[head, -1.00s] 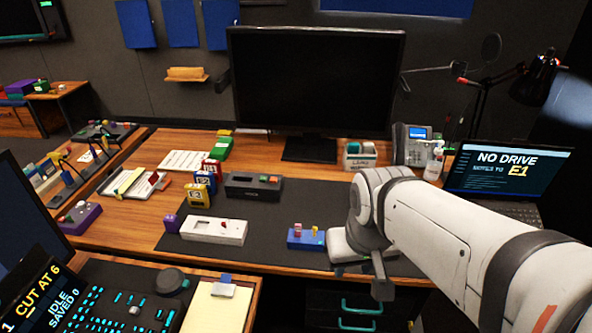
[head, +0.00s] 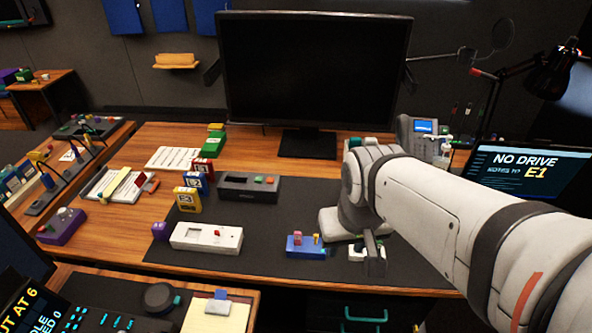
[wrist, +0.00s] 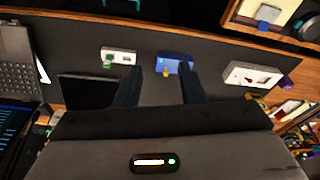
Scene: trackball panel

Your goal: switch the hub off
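No part is labelled "hub", so I cannot tell for certain which unit it is. A white box with a small red part (head: 206,237) lies on the dark mat; it also shows in the wrist view (wrist: 252,77). A blue block with red and yellow pieces on top (head: 306,246) lies right of it and shows in the wrist view (wrist: 174,63). A small white unit with green parts (wrist: 118,56) is partly hidden by my gripper in the head view. My gripper (head: 374,256) is above the mat's right part. Its fingers (wrist: 161,70) are apart and empty.
A dark box with green and orange buttons (head: 249,187) sits behind the white box. Coloured boxes (head: 187,199) stand to its left. A large monitor (head: 313,75) stands behind. A laptop (head: 525,165) is at right. Bare mat (head: 270,215) lies between these things.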

